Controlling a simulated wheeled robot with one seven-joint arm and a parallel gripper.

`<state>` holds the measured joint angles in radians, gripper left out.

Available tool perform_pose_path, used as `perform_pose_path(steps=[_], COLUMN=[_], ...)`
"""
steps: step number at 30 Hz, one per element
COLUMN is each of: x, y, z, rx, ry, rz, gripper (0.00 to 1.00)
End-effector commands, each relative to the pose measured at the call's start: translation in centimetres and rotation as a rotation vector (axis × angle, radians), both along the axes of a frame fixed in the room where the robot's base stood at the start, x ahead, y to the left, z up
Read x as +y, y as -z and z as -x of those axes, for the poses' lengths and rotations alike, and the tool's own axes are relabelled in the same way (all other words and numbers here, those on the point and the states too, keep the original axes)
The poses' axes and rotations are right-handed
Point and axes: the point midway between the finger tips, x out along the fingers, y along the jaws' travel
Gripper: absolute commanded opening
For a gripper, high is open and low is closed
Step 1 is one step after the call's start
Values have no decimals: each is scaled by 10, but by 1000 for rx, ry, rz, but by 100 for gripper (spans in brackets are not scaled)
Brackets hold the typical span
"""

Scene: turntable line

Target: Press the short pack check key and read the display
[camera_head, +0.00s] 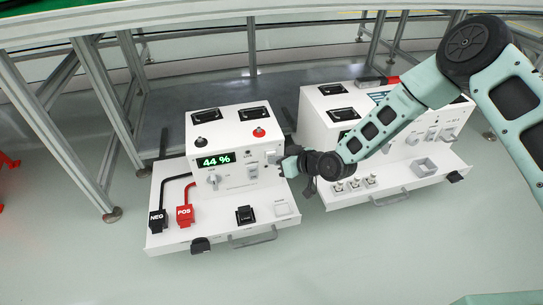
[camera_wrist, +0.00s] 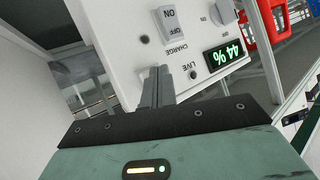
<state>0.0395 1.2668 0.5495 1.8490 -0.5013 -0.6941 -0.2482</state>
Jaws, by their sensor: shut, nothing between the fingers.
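The display (camera_head: 216,160) on the left white unit (camera_head: 225,128) is lit and reads "44 %" in green. The same display (camera_wrist: 223,55) shows in the wrist view, turned over, with the same reading. My gripper (camera_head: 274,158) is at the right part of this unit's front panel. In the wrist view my gripper (camera_wrist: 157,74) is shut and empty, its fingertips at the panel beside the LIVE lamp (camera_wrist: 193,75). I cannot tell whether they touch it. No key labelled for a short pack check is readable; the spot under the fingertips is hidden.
An ON/OFF rocker (camera_wrist: 169,25) marked CHARGE is close to my fingers. A black NEG clamp (camera_head: 157,219) and a red POS clamp (camera_head: 185,214) are on the unit's tray. A second white unit (camera_head: 316,125) stands to the right, partly behind my arm.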

Motion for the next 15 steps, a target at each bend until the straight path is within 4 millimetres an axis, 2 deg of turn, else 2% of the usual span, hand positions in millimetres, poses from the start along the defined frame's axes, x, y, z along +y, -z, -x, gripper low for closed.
perform_pose_path(steps=[6, 15], x=[-3, -4], y=[-2, 0], z=[11, 13], rx=[1, 1], ry=[0, 0], rz=[1, 1], gripper=[0, 0])
